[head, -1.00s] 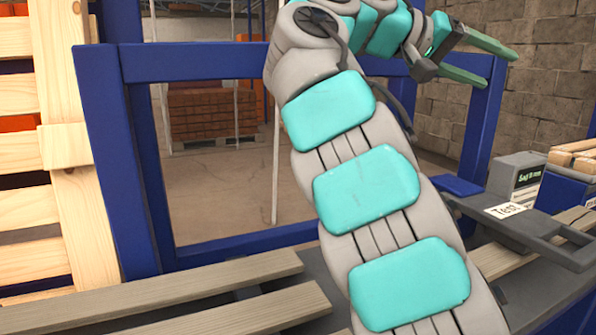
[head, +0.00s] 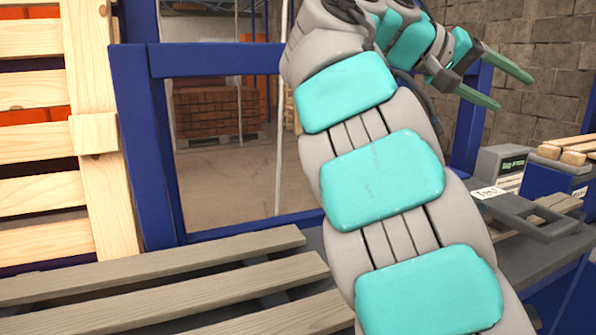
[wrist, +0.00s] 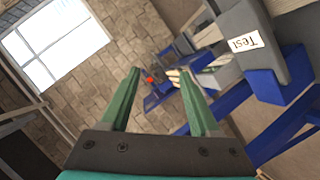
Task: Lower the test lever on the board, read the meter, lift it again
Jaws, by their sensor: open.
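The label also shows in the wrist view (wrist: 245,42), on a dark grey part at the upper right. The meter (head: 512,164) is a small dark display with green characters too small to read, on a grey box behind the lever. My gripper (head: 515,90) has green fingers, is open and empty, and is raised above and behind the lever, apart from it. My arm hides part of the board.
Wooden slats (head: 180,285) lie at the front left, and a pale pallet (head: 95,145) stands at the left. A blue frame (head: 150,150) rises behind my arm. Wood pieces (head: 566,150) lie at the right edge. A brick wall (head: 545,110) is behind.

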